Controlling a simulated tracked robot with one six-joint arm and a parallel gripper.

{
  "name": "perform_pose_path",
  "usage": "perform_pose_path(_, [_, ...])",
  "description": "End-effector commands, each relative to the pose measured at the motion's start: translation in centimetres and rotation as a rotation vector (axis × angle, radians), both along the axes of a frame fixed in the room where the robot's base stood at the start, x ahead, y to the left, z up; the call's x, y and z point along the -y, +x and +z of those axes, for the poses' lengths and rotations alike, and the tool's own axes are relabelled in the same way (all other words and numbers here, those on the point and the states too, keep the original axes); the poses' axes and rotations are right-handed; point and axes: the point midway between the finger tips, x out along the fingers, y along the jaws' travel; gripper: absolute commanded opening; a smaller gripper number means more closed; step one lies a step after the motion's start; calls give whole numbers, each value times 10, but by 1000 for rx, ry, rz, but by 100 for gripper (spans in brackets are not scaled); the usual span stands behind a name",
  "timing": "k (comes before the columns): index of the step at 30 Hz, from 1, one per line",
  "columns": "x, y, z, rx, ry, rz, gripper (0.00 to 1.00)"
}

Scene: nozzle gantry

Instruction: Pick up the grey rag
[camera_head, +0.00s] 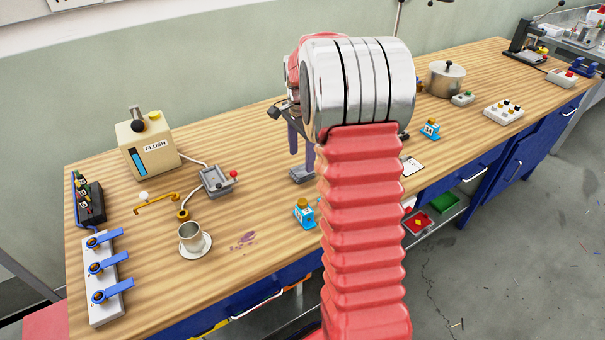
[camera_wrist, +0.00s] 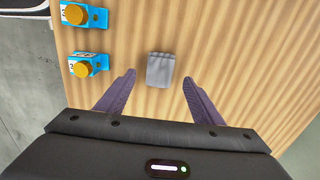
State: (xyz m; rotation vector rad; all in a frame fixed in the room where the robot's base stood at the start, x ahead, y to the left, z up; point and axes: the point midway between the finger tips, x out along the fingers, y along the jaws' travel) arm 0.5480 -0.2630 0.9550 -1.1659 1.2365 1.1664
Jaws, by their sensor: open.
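The grey rag (camera_wrist: 160,70) lies on the wooden bench top as a small folded-looking patch in the wrist view. My gripper (camera_wrist: 158,76) is open and empty, with its two purple fingers on either side of the rag in that picture. Whether the fingertips are level with the rag or above it, I cannot tell. In the head view, my gripper (camera_head: 301,160) points down at the bench, and a small grey patch just below the fingertips looks like the rag (camera_head: 303,175). My arm hides the bench to the right of it.
Blue blocks with yellow knobs (camera_wrist: 84,65) stand left of the rag, near the bench edge. A pot (camera_head: 446,79) stands right.

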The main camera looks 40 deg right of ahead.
Motion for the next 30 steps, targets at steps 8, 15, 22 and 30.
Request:
perform_pose_path(8, [0, 0, -3, 0, 0, 1, 61])
perform_pose_path(15, [0, 0, -13, -2, 1, 1, 61])
perform_pose_path(22, [1, -1, -43, -3, 1, 1, 61])
perform_pose_path(30, [1, 0, -55, 0, 0, 1, 61])
